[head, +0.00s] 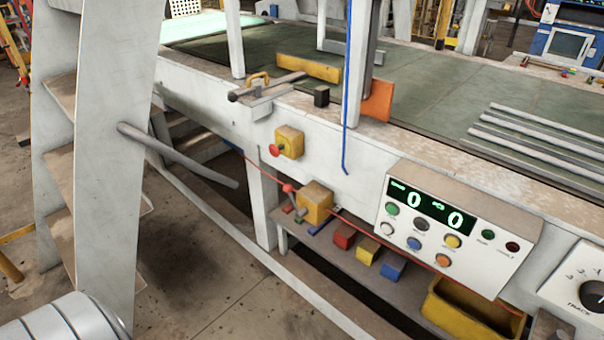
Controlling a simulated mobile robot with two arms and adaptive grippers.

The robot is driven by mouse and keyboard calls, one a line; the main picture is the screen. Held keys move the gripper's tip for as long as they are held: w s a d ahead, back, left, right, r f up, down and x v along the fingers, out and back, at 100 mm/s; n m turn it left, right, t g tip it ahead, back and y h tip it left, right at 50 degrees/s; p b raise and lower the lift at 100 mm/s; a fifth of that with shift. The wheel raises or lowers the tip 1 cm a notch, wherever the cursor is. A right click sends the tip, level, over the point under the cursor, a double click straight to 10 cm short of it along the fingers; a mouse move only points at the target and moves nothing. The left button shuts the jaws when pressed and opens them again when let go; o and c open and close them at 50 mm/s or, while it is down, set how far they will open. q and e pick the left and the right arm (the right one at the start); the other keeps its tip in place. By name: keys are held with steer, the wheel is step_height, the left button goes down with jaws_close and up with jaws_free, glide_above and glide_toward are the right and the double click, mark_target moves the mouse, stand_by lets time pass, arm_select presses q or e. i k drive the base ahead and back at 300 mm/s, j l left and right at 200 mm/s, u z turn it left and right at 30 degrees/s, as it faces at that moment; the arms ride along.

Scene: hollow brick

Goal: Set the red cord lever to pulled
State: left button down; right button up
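A thin red cord (264,173) runs along the front of the white workbench to a yellow switch box (316,200) below its edge. A small red knob (288,188) sits at the box's left side where the cord meets it, with a short grey piece (300,213) below. This looks like the red cord lever; it is too small to tell its position. The cord continues right of the box, passing under the control panel. Neither of my grippers is in view.
A yellow box with a red button (276,150) is above left of the switch box. A control panel (447,226) is to the right. Coloured blocks (344,236) and a yellow bin (470,308) are below. White steps with a grey bar (180,155) stand at left.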

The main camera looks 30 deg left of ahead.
mark_target(288, 187)
steer(key=u, duration=1.15)
